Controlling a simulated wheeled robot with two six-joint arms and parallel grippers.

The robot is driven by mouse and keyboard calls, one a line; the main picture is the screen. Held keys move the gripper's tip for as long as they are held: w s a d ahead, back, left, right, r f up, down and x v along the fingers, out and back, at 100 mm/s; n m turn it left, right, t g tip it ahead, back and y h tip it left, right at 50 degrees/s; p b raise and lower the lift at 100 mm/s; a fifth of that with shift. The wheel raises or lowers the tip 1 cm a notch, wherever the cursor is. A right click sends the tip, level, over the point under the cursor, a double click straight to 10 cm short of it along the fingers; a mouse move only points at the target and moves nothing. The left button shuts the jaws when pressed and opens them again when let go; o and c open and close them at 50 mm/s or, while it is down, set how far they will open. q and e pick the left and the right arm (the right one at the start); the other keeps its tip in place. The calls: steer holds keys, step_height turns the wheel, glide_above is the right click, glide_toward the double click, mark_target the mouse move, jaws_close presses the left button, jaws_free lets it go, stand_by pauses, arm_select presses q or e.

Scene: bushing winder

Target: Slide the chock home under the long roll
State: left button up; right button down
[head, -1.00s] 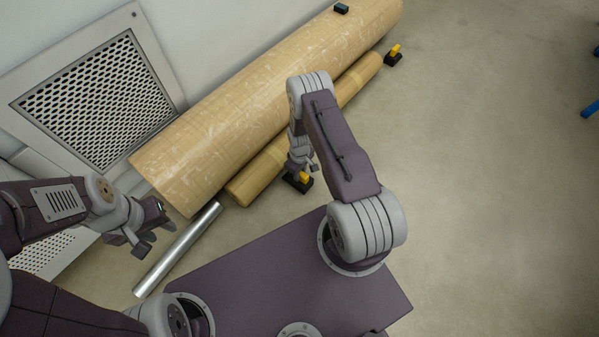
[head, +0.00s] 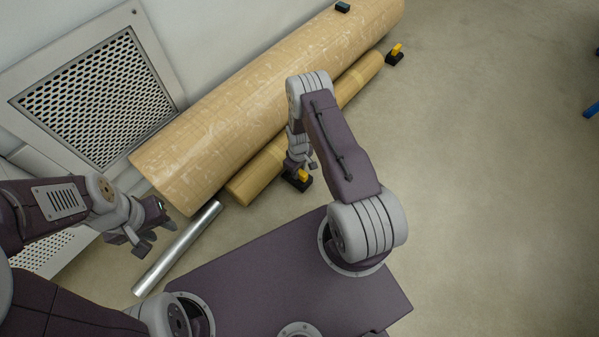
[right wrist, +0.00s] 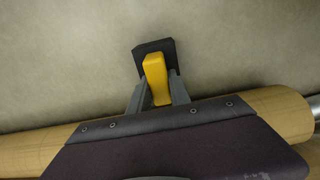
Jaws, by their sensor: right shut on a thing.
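A black chock with a yellow grip (head: 299,182) stands on the floor in front of the near end of the thinner brown roll (head: 258,178). My right gripper (head: 303,167) is shut on its yellow grip, which shows between the two fingers in the right wrist view (right wrist: 156,78). The black base (right wrist: 153,46) lies beyond the fingers. The arm hides part of the thinner roll, and I cannot tell whether the chock touches it. A second chock (head: 395,56) stands by that roll's far end. My left gripper (head: 155,240) is open and empty near a silver tube.
A thick brown roll (head: 240,105) lies behind the thinner one, along the wall, with a small dark block (head: 342,7) on top. The silver tube (head: 178,250) lies at the lower left. A perforated panel (head: 98,98) leans at left.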

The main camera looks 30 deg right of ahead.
steer(key=shift+w+a+b, duration=0.25)
steer(key=shift+w+b, duration=0.2)
steer(key=shift+w, duration=0.2)
steer(key=shift+w+a+b, duration=0.25)
steer(key=shift+w+b, duration=0.15)
steer(key=shift+w, duration=0.25)
steer(key=c, duration=1.1)
jaws_free()
step_height(320, 180, up, 9)
steer(key=p, duration=0.7)
